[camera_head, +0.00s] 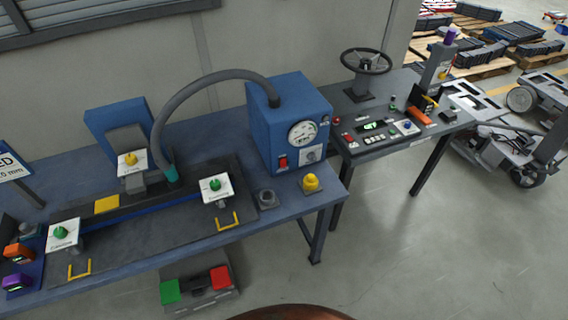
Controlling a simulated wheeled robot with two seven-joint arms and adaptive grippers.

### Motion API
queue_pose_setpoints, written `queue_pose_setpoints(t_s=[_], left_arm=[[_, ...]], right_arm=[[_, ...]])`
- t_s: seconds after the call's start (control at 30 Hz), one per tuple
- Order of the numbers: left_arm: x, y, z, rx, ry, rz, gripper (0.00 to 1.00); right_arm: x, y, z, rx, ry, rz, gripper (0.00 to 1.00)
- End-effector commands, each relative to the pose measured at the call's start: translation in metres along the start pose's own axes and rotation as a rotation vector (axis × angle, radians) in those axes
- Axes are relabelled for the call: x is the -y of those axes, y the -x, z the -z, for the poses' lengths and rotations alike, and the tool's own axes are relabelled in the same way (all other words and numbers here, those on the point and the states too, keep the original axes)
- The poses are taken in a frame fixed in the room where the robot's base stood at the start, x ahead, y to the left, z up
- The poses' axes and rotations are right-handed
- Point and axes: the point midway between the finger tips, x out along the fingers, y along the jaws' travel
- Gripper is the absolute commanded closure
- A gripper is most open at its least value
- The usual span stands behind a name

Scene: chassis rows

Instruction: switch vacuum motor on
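The vacuum motor unit is probably the blue box (262,125) on the blue workbench. A round white dial gauge (301,134) is on its front face. Below the gauge are a small red switch (283,162) on the left and a grey plate with a dark round control (312,155) on the right. The switch's position is too small to read. A thick grey hose (216,75) arches from the top of the box to a teal nozzle (171,173). Neither of my grippers shows in this view.
A yellow knob (311,183) stands at the front right of the blue bench (336,180). Green-knobbed clamps (215,186) stand to the left. A second bench holds a black handwheel (366,62) and a control panel. A box with green and red pedals (196,287) is on the floor.

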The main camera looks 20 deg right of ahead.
Motion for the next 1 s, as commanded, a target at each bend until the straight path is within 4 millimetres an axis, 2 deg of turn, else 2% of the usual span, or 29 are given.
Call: queue_pose_setpoints(t_s=[0.1, 0.73, 1.0], left_arm=[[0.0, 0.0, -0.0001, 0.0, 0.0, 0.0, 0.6], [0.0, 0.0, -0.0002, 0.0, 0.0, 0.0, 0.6], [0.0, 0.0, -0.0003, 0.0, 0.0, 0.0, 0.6]], right_arm=[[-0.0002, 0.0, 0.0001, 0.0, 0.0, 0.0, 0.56], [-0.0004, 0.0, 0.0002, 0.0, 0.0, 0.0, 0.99], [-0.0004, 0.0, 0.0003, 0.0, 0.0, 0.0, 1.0]])
